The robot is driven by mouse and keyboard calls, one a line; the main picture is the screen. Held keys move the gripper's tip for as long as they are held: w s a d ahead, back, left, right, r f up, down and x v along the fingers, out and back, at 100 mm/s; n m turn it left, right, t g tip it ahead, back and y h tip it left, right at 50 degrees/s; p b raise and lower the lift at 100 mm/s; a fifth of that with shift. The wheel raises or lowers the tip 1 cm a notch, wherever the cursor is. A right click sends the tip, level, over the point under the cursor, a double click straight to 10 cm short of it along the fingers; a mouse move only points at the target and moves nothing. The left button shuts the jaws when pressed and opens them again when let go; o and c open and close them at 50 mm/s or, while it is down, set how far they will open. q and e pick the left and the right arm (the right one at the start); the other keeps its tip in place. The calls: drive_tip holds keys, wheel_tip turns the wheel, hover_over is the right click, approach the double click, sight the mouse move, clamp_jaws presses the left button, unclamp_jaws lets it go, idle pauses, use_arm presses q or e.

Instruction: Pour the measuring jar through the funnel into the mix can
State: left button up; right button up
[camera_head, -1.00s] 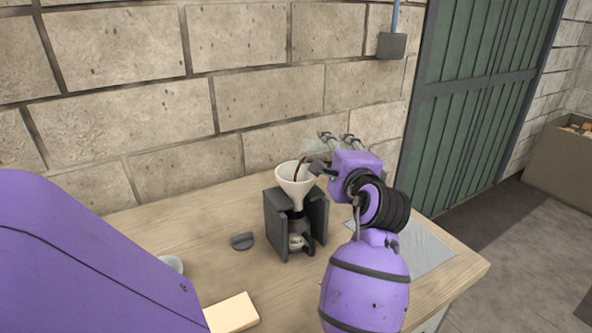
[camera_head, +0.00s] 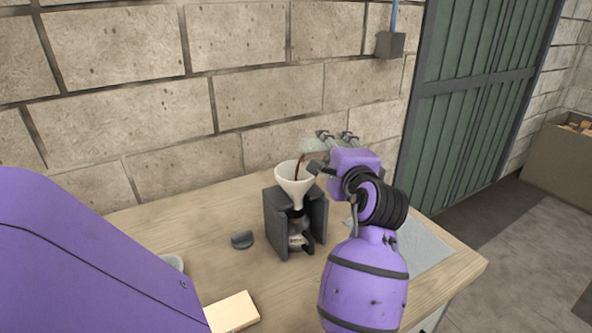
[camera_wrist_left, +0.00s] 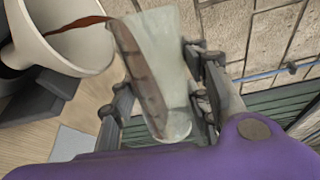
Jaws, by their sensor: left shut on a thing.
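The clear measuring jar (camera_head: 312,146) is tilted over the white funnel (camera_head: 292,186), and a dark red-brown stream runs from it into the funnel's mouth. My left gripper (camera_head: 318,168) is shut on the jar. In the left wrist view the fingers (camera_wrist_left: 164,100) sit on both sides of the jar (camera_wrist_left: 150,45), which holds dark liquid along one side. The funnel (camera_wrist_left: 75,55) shows there at the left. The mix can (camera_head: 297,238) stands under the funnel between dark holder walls (camera_head: 276,222); its inside is hidden. My right gripper is out of view.
The holder stands on a wooden table (camera_head: 220,215) against a block wall. A small dark piece (camera_head: 242,240) lies left of it. A pale block (camera_head: 232,312) and a partly hidden round white thing (camera_head: 174,262) are nearer. A grey mat (camera_head: 425,250) lies at the right.

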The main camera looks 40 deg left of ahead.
use_arm(q)
drive_tip(key=shift+r, duration=0.1)
drive_tip(key=shift+s+r+n+p, duration=0.1)
drive_tip(key=shift+r+n+p, duration=0.25)
drive_tip(key=shift+n, duration=0.15)
idle(1.0)
idle(0.5)
drive_tip(key=shift+s+a+r+n+p, duration=0.2)
drive_tip(key=shift+r+n+p, duration=0.4)
drive_tip(key=shift+n, duration=0.3)
idle(0.5)
